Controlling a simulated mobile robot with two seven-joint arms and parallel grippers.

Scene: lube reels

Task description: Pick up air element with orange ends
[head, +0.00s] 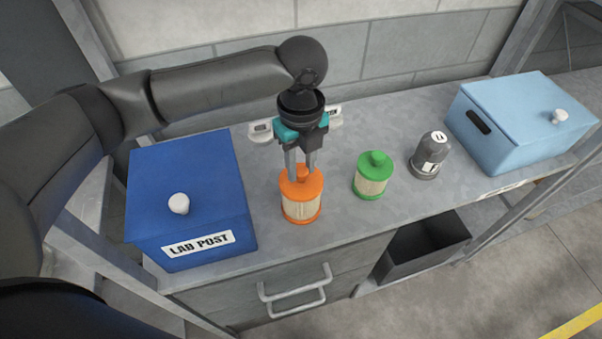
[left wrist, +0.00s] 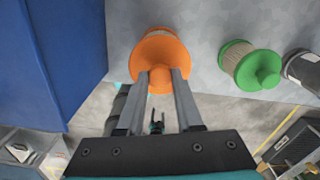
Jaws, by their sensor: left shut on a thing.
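The air element with orange ends (head: 302,201) stands upright on the grey bench, right of the dark blue box. My left gripper (head: 302,174) is above it, pointing down, with its fingers shut on the orange top knob. In the left wrist view the orange end (left wrist: 160,50) shows between and beyond the fingertips of my left gripper (left wrist: 161,76). I cannot tell any gap under the element; it appears to rest on the bench.
A green-ended air element (head: 371,175) stands close on the right, then a grey canister (head: 429,157). The dark blue LAB POST box (head: 190,195) is on the left and a light blue box (head: 520,125) on the far right. A drawer handle (head: 295,291) juts out below the bench.

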